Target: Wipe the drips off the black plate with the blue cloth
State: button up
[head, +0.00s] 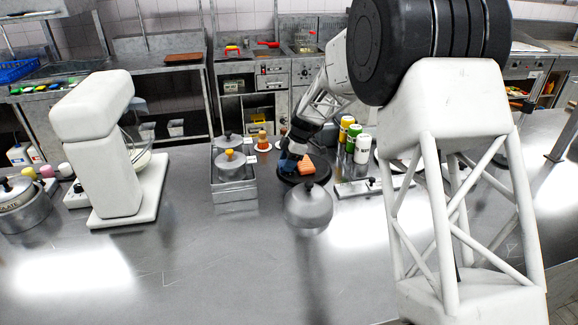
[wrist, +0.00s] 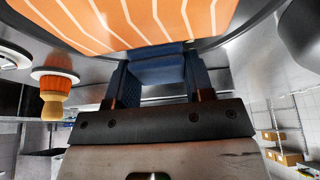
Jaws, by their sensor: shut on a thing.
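The black plate (head: 287,178) lies on the steel counter near the middle of the head view. An orange, white-striped slab of salmon (head: 306,164) sits on it; it also fills the top of the wrist view (wrist: 150,18). My gripper (head: 290,158) reaches down at the plate's left-back side, beside the salmon. It is shut on the blue cloth (wrist: 158,70), which shows between the fingers in the wrist view, right by the salmon's edge. In the head view the cloth (head: 286,164) is a small blue patch low at the plate. I cannot make out any drips.
A lidded grey pot (head: 308,208) stands close in front of the plate and hides its front edge. Several bottles (head: 362,148) stand behind right. A metal tray (head: 234,193) with pots is left, near an orange shaker (head: 263,141). The front counter is clear.

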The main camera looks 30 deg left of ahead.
jog(key=shift+w+a+f, duration=0.1)
jog(key=shift+w+a, duration=0.45)
jog(key=shift+a, duration=0.05)
jog(key=shift+r, duration=4.1)
jog(key=shift+d, duration=0.1)
